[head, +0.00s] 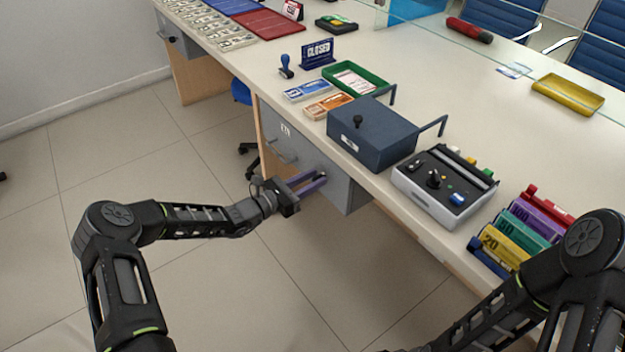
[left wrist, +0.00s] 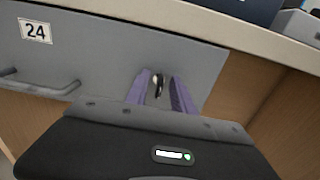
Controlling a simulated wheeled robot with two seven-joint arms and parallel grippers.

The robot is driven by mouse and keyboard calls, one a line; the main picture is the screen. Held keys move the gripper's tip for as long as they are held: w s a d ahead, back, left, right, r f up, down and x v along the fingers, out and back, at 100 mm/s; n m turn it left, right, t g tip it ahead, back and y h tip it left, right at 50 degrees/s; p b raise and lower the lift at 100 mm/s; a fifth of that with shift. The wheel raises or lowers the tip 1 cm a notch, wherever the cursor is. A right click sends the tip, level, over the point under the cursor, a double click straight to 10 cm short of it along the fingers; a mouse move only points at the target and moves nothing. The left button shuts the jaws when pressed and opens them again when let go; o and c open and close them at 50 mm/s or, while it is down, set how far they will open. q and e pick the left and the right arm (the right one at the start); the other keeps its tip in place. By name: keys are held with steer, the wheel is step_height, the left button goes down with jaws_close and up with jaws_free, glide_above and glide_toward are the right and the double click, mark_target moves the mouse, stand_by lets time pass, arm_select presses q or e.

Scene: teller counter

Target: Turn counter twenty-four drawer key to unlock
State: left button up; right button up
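The grey drawer front (head: 335,185) under the counter carries a white label reading 24 (left wrist: 35,31). A small key (left wrist: 158,82) stands in the lock on the right part of the drawer front. My left gripper (head: 314,181) reaches in from the left at the drawer front. In the left wrist view its two purple fingers (left wrist: 160,92) are apart, one on each side of the key, with gaps showing. Whether the fingertips touch the drawer front I cannot tell. The drawer looks closed. My right arm shows at the lower right of the head view, but its gripper is out of frame.
A bar handle (head: 282,154) sticks out left of the key. Above, the counter holds a blue-grey box (head: 372,135), a grey device with knobs (head: 420,200) and a rack of coloured note bundles (head: 500,240). The floor before the drawer is clear.

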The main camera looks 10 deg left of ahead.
arm_select(q)
steer(key=shift+c, duration=0.2)
jaws_close()
steer(key=shift+m, duration=0.3)
stand_by(0.4)
steer(key=m, duration=0.3)
steer(key=shift+s+d, duration=0.1)
steer(key=m, duration=0.4)
steer(key=shift+s+d+f, duration=0.1)
steer(key=m, duration=0.5)
steer(key=shift+d+f, duration=0.1)
steer(key=shift+f, duration=0.05)
steer(key=m, duration=0.5)
steer(key=shift+s+f, duration=0.1)
steer(key=shift+f, duration=0.1)
steer(key=shift+m, duration=0.3)
